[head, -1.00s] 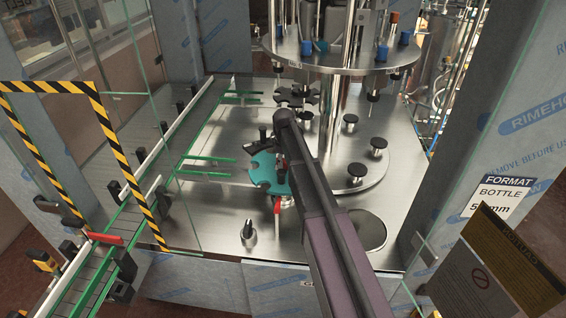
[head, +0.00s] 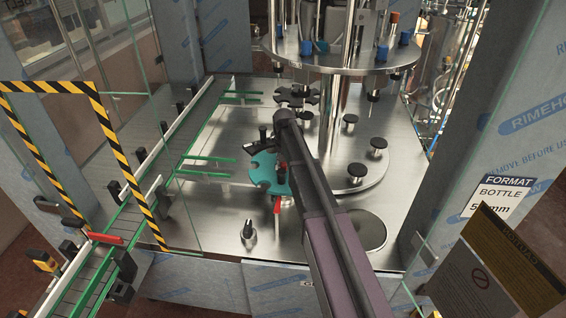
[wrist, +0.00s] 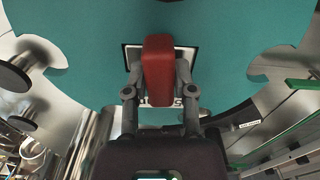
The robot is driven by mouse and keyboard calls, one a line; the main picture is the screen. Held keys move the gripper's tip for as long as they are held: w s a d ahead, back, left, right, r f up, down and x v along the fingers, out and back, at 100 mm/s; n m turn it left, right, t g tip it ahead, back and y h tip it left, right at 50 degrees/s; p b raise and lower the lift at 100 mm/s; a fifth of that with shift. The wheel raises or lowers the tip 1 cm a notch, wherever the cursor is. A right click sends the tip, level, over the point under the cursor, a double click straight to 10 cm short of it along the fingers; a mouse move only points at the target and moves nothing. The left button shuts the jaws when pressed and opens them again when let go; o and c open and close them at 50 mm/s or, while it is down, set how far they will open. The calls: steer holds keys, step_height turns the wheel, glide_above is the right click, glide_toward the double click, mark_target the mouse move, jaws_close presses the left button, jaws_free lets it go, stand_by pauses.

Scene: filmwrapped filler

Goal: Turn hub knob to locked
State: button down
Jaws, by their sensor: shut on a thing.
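The red hub knob (wrist: 158,66) is in the middle of the wrist view, above a teal starwheel disc (wrist: 75,42). My gripper (wrist: 159,80) has a finger on each side of the knob and is shut on it. A white label plate with a black border (wrist: 130,58) lies under the knob. Its lettering is mostly covered by the knob and fingers, so I cannot read the knob's setting.
A red-handled part (head: 277,204) stands at the disc's near edge. A dark starwheel (head: 297,95) and several black pedestals (head: 357,170) stand behind and right. Green guide rails (head: 205,174) and a conveyor (head: 95,272) lie left. A steel post (head: 247,230) stands in front.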

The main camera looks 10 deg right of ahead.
steer(key=shift+m, duration=0.5)
steer(key=shift+c, duration=2.2)
jaws_free()
